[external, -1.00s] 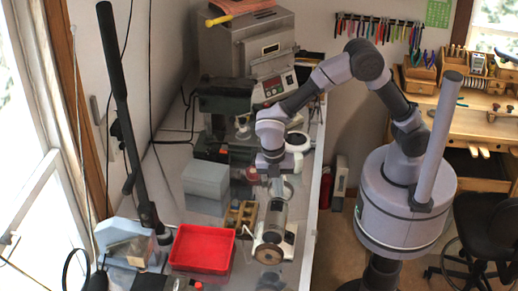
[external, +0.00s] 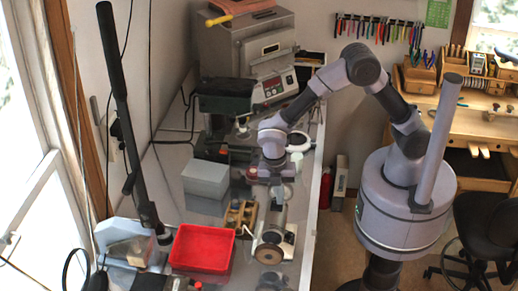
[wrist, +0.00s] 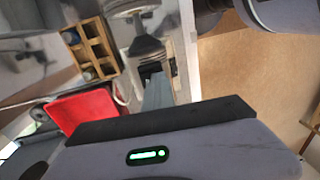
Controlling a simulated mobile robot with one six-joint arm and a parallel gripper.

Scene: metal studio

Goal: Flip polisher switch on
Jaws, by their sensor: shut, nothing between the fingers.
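The polisher (external: 272,238) stands near the front right of the bench, with a round brown wheel (external: 268,255) facing the camera and a pale base. In the wrist view, part of the polisher (wrist: 146,46) shows at the top centre, with its dark round end and pale base. My gripper (external: 277,190) points down just behind the polisher. In the wrist view, my gripper (wrist: 156,82) is shut and empty, with its tips over the polisher's base beside a small dark part. I cannot tell whether they touch it, nor make out the switch's position.
A red tray (external: 203,248) is left of the polisher. A wooden holder (external: 240,214) stands close beside it, with a grey box (external: 206,182) behind. The bench's right edge (external: 312,220) is near. Open floor lies to its right.

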